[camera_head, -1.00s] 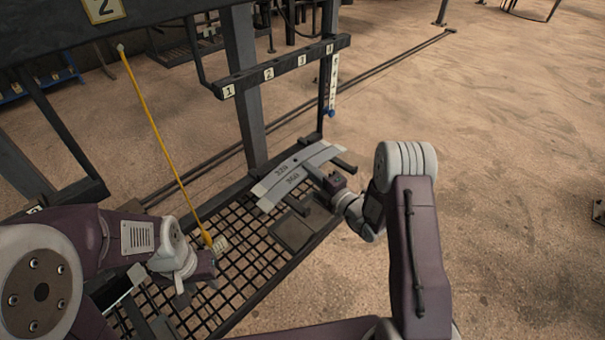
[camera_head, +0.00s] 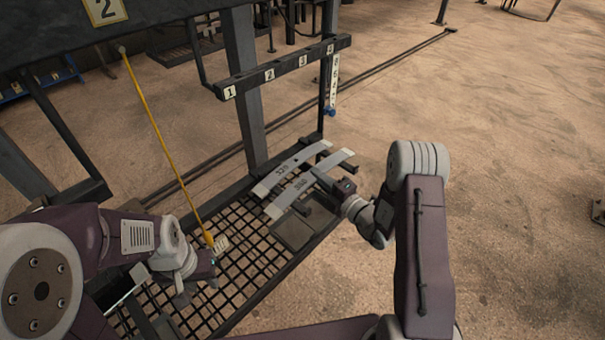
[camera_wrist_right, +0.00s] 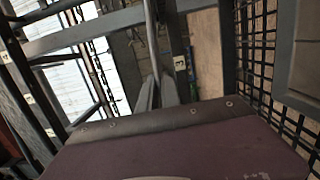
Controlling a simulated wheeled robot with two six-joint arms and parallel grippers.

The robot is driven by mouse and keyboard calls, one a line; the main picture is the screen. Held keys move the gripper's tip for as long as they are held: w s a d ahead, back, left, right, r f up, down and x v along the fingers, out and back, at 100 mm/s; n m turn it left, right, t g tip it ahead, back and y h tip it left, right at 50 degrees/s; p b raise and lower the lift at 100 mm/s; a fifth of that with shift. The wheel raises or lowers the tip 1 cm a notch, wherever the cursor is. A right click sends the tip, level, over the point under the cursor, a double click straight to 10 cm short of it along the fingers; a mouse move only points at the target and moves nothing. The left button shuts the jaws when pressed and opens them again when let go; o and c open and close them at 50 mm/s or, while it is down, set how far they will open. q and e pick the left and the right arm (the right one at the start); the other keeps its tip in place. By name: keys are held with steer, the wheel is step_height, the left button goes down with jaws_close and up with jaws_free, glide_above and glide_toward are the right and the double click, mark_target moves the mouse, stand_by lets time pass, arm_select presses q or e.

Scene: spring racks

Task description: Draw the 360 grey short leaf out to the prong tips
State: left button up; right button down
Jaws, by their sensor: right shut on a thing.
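The grey short leaf marked 360 (camera_head: 282,202) lies across the dark prongs (camera_head: 345,167) of the rack, slightly bowed. A similar grey leaf marked 320 (camera_head: 266,185) lies behind it, with a gap between them. My right gripper (camera_head: 317,174) is shut on the front edge of the 360 leaf near its middle. In the right wrist view a thin grey strip runs up from between the fingers (camera_wrist_right: 156,92). My left gripper (camera_head: 212,262) is low beside the pale block (camera_head: 220,244) on the yellow cord; its fingers are too small to read.
A mesh shelf (camera_head: 238,262) lies below, with a dark flat plate (camera_head: 292,232) near the prongs. A bar with numbered tags (camera_head: 285,67) crosses above and behind the leaves. The yellow cord (camera_head: 157,129) hangs at the left. Open sandy floor lies to the right.

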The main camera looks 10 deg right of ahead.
steer(key=shift+d+r+p+v, duration=0.1)
steer(key=shift+d+p+v, duration=0.05)
steer(key=shift+v, duration=0.85)
steer(key=shift+d+r+p+v, duration=0.1)
steer(key=shift+d+p+v, duration=0.05)
steer(key=shift+v, duration=0.8)
steer(key=shift+w, duration=0.1)
steer(key=shift+a+f, duration=0.1)
steer(key=shift+f, duration=0.15)
steer(key=c, duration=1.5)
jaws_free()
steer(key=shift+f, duration=0.1)
steer(key=v, duration=0.9)
steer(key=shift+b, duration=0.4)
